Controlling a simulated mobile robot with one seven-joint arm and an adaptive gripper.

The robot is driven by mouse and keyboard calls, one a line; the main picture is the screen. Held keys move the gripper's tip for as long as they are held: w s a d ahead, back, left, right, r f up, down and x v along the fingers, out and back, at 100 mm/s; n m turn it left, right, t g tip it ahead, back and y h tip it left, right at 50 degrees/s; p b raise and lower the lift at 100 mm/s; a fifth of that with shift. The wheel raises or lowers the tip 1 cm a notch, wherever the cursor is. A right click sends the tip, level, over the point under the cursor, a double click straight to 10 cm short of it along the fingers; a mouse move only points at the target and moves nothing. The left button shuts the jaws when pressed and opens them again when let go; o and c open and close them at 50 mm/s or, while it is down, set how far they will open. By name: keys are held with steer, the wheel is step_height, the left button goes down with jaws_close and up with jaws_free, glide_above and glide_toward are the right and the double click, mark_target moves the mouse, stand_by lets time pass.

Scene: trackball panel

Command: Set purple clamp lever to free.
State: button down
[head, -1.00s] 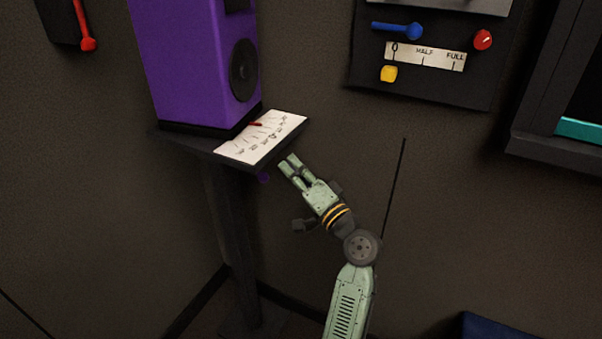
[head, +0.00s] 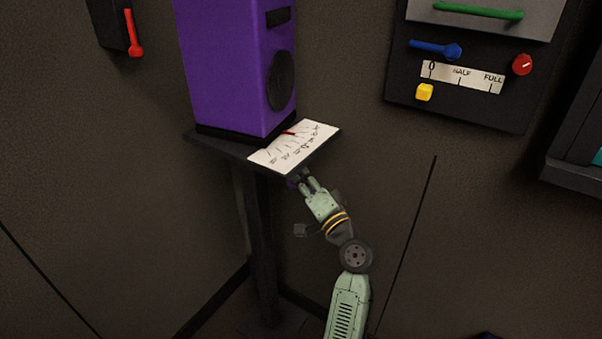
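The purple clamp lever (head: 291,183) is a small purple bit under the front edge of the stand's shelf, mostly hidden. My gripper (head: 301,182) points up and left, with its fingertips right at the lever under the shelf corner. The fingertips are small and shadowed, so I cannot tell whether they touch or hold it. The purple speaker-like box (head: 230,70) stands on the shelf. A white scale plate (head: 318,142) with a red pointer (head: 289,132) lies in front of it.
A dark wall panel (head: 455,110) at upper right carries a blue lever (head: 436,49), a yellow knob (head: 425,92), a red dial (head: 522,65) and a green handle (head: 478,11). A red lever (head: 133,35) hangs at upper left. The wall right of my gripper is bare.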

steer(key=m+p, duration=0.1)
steer(key=p, duration=0.1)
steer(key=s+f+m+h+p, duration=0.1)
steer(key=p, duration=0.1)
steer(key=s+a+m+g+p, duration=0.1)
steer(key=m+p, duration=0.1)
steer(key=p, duration=0.1)
steer(key=shift+a+f+h, duration=0.1)
steer(key=shift+f+h, duration=0.25)
steer(key=shift+h, duration=0.05)
steer(key=shift+r, duration=0.1)
steer(key=v, duration=1.2)
steer(key=shift+r, duration=0.1)
